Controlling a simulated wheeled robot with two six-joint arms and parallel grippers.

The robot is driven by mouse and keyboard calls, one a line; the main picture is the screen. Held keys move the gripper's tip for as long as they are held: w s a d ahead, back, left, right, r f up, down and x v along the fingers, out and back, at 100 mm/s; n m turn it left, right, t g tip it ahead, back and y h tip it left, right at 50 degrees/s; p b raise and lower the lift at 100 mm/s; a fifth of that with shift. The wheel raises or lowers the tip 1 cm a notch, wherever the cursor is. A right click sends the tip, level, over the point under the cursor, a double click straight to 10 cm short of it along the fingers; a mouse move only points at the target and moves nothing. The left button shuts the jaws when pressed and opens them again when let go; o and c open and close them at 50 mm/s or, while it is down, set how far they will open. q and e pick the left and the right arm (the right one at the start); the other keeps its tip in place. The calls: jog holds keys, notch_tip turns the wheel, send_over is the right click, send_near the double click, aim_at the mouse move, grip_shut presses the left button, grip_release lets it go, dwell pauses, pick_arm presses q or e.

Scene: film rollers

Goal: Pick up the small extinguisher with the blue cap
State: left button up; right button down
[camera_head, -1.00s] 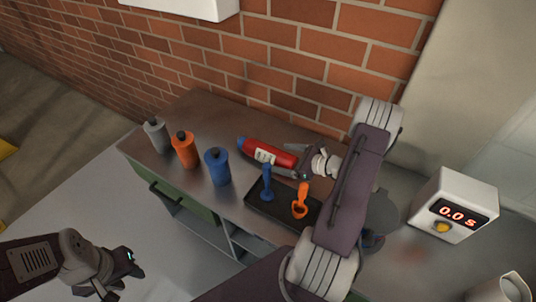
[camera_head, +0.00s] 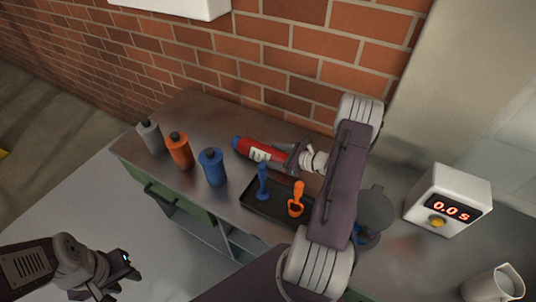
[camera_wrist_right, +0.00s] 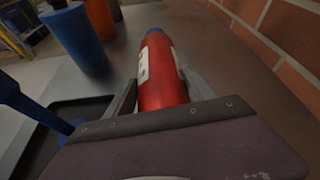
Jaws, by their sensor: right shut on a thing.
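A small red extinguisher (camera_head: 262,151) with a white label and a blue cap (camera_head: 236,142) lies on its side on the metal worktop, close to the brick wall. My right gripper (camera_head: 289,157) is shut on the body of the red extinguisher, and its fingers hide the extinguisher's rear end. In the right wrist view the extinguisher (camera_wrist_right: 163,75) lies between the two fingers (camera_wrist_right: 160,95), with the blue cap pointing away. I cannot tell whether it is lifted clear of the worktop. My left gripper (camera_head: 112,276) hangs empty at the lower left, away from the worktop, with its fingers apart.
Grey (camera_head: 149,137), orange (camera_head: 179,152) and blue (camera_head: 213,168) bottles stand left of the extinguisher. A black tray (camera_head: 258,204) holding a blue tool (camera_head: 263,182) and an orange tool (camera_head: 297,200) is in front. A white timer box (camera_head: 447,200) and a white jug (camera_head: 493,284) stand right.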

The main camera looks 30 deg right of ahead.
jog(key=shift+d+r, duration=0.1)
jog(key=shift+r, duration=0.45)
jog(key=r, duration=0.3)
jog(key=shift+s+r, duration=0.25)
jog(key=shift+s, duration=0.05)
jog(key=s+d+r, duration=0.1)
jog(key=s+r, duration=0.5)
jog(key=s, duration=0.5)
jog(key=shift+r+p, duration=0.25)
jog(key=shift+p, duration=0.15)
jog(key=shift+r, duration=0.1)
